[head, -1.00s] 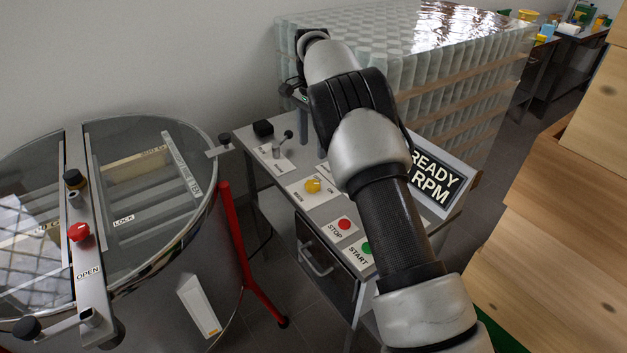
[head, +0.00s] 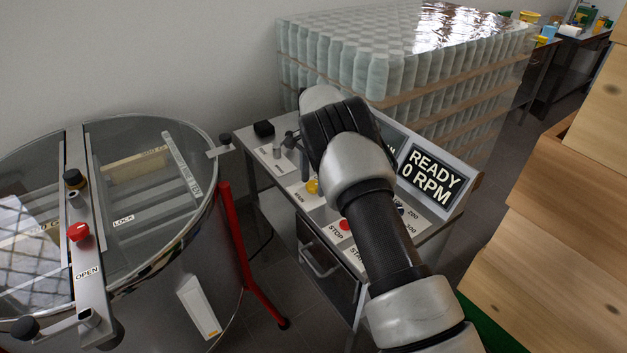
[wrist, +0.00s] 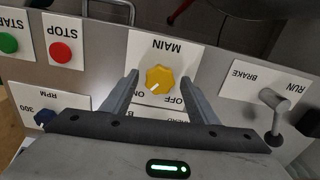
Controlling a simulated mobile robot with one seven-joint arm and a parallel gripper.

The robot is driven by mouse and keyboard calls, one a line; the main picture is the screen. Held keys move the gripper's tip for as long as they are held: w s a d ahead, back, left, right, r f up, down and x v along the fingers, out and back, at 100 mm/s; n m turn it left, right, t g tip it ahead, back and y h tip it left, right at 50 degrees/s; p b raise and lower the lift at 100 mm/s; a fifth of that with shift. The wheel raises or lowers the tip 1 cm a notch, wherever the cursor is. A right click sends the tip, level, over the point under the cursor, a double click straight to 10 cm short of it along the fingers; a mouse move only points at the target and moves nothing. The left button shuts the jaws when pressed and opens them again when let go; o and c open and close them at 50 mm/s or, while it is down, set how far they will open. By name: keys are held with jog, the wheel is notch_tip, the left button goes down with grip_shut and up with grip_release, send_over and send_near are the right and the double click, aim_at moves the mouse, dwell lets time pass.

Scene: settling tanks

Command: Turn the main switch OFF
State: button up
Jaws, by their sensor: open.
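The main switch is a yellow rotary knob (wrist: 159,79) on a white plate marked MAIN, ON and OFF, upside down in the wrist view. Its white pointer mark points toward the lower left, near the ON label. In the head view the yellow knob (head: 312,187) is partly covered by my arm. My gripper (wrist: 160,82) is open, with one finger on each side of the knob in the picture. I see no clear contact with it; how high the fingertips are above the plate is hard to tell.
A run/brake lever (wrist: 282,106) stands on the panel beside the knob. Red stop (wrist: 60,53) and green start (wrist: 8,43) buttons are on the other side. A display (head: 431,175) reads READY 0 RPM. A round lidded tank (head: 150,260) stands left.

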jog(key=shift+c, duration=0.2)
jog(key=c, duration=1)
jog(key=n+b, duration=0.1)
jog(key=n, duration=0.5)
jog(key=shift+n, duration=0.4)
jog(key=n, duration=0.3)
jog(key=shift+n, duration=2.2)
jog(key=o, duration=1)
